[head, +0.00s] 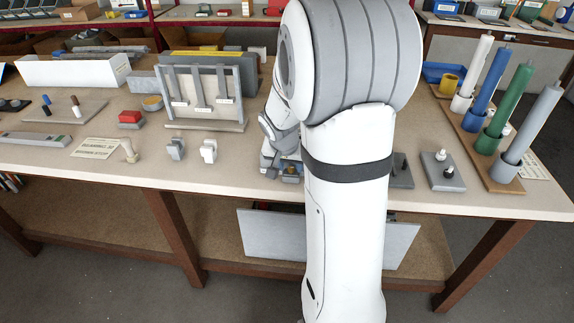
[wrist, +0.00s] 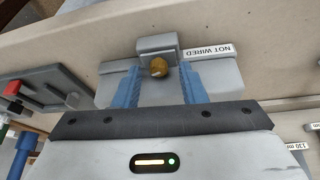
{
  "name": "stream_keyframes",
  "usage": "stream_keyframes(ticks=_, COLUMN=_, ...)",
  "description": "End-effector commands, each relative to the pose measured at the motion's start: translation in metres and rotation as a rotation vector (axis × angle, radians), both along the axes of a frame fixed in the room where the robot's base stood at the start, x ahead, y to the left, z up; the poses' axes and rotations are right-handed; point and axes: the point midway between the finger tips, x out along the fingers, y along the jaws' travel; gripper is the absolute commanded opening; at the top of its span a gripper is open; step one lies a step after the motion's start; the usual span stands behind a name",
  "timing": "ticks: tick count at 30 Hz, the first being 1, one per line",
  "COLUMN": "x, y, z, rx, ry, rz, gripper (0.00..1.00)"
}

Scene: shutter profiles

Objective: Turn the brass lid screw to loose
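The brass lid screw (wrist: 158,68) is a small round knob on the front of a grey box (wrist: 112,86) in the wrist view. A label reading "NOT WIRED" sits beside it. My gripper (wrist: 160,76) has its two blue fingers on either side of the screw, with a visible gap to each finger. It is open and holds nothing. How far the fingertips are from the box in depth is hard to tell. In the head view my arm hides most of the gripper and the box; the screw cannot be made out clearly there.
A grey fixture with a red block (wrist: 12,87) lies left of the gripper in the wrist view. In the head view, a rack of coloured tubes (head: 497,98) stands at the right and a grey frame panel (head: 205,92) stands left of my arm. Bench space in front is mostly clear.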

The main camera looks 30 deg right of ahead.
Motion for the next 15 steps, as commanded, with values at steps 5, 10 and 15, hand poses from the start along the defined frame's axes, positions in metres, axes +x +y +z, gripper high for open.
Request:
stream_keyframes(ticks=5, x=-0.0003, y=-0.0001, z=0.0001, rx=0.0, ry=0.0, rz=0.0, gripper=0.27)
stream_keyframes(ticks=10, x=-0.0003, y=-0.0002, z=0.0002, rx=-0.001, ry=0.001, rz=0.0, gripper=0.13)
stream_keyframes(ticks=15, x=-0.0002, y=-0.0002, z=0.0002, rx=0.0, ry=0.0, rz=0.0, gripper=0.0)
